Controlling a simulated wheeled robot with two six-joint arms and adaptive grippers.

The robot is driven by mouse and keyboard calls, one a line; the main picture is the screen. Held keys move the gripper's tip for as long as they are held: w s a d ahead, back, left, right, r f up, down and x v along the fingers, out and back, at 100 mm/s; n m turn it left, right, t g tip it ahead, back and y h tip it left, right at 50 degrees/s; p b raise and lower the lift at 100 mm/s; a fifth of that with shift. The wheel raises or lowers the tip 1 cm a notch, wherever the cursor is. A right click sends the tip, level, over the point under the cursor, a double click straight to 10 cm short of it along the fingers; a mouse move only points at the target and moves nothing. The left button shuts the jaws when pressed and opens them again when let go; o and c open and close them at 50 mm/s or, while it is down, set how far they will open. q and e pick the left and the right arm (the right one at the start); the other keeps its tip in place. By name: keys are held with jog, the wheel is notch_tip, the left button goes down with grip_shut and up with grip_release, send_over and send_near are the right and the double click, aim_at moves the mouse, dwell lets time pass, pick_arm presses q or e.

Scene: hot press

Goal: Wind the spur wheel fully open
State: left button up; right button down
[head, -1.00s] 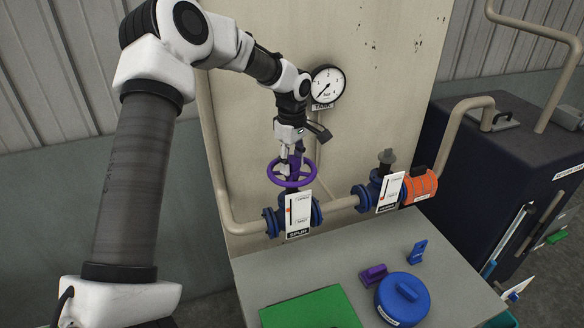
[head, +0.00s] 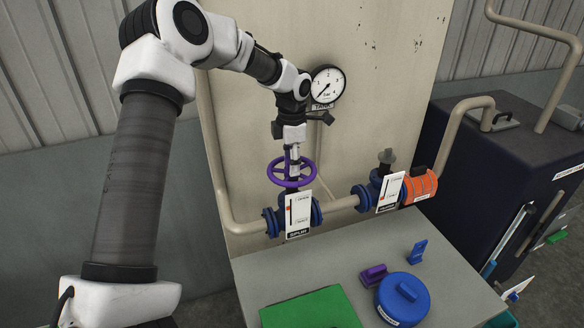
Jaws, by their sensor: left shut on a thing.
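The purple spur wheel (head: 279,183) sits on top of a blue valve (head: 271,222) on the beige pipe. My left gripper (head: 292,172) points down at the wheel from above and is shut on it, at its middle; the fingertips are small and partly hidden there. A white indicator plate (head: 299,211) stands in front of the valve, with upper and lower marks and a small orange pointer near its left edge, in the upper half. The plate's print is too small to read surely. My right gripper is not in view.
A gauge (head: 327,84) hangs behind my wrist. The bench holds a green sheet (head: 310,309) and a blue lidded pot (head: 402,301).

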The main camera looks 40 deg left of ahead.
pick_arm(q)
jog(key=o, duration=1)
jog(key=shift+s+f, duration=0.1)
jog(key=shift+c, duration=0.2)
